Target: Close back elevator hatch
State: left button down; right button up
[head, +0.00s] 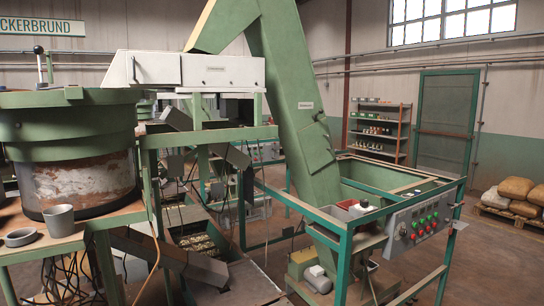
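A tall green elevator casing (280,70) slopes from the top centre down into a green hopper frame at right of centre. A raised green panel (316,147) shows on its lower right side, with a small dark fitting at its upper end. I cannot tell for sure whether this panel is the back hatch, or whether it is open or shut. The casing's far side is hidden. Neither of my grippers is in view.
A control panel (420,219) with coloured buttons is on the green frame (346,262). A round bowl feeder (70,150) and a grey cup (59,220) stand at left. Shelves (379,132), a green door (446,117) and sacks (516,190) are behind. Floor shows at right.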

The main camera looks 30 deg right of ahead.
aim_at(315, 141)
jog(key=i+l+u, duration=0.1)
jog(key=l+u, duration=0.2)
jog(key=l, duration=0.4)
jog(key=l+u, duration=0.3)
jog(key=l, duration=0.45)
